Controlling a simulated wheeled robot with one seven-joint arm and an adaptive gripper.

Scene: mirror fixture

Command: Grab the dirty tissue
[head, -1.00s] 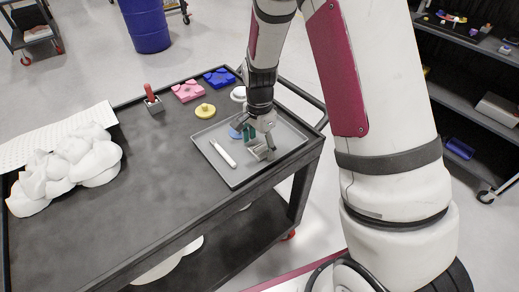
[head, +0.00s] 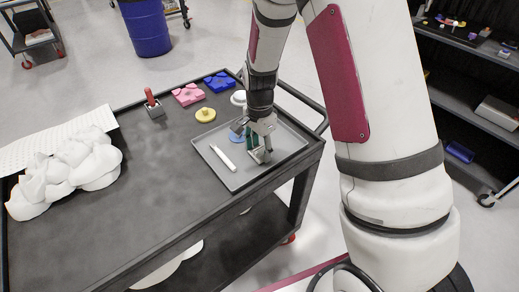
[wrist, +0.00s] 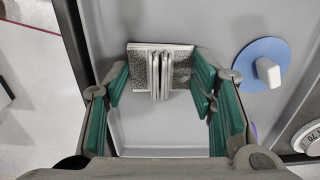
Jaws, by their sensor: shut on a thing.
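My gripper (head: 257,141) is low over the grey tray (head: 236,180) on the cart's right end. In the wrist view its green-padded fingers (wrist: 160,88) stand on either side of a grey ridged metallic-looking piece (wrist: 160,72) with speckled faces, and are shut on it. This piece also shows under the gripper in the head view (head: 262,155), partly hidden by the fingers. I cannot make out a clear dirty tissue. A crumpled white heap (head: 70,170) lies at the cart's left end, apart from my gripper.
In the tray are a white stick (head: 224,158) and a blue disc (wrist: 262,62) with a white tab. Behind stand a yellow knob (head: 205,114), pink block (head: 188,95), blue block (head: 219,81) and red-handled tool (head: 152,103). The middle of the cart top is clear.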

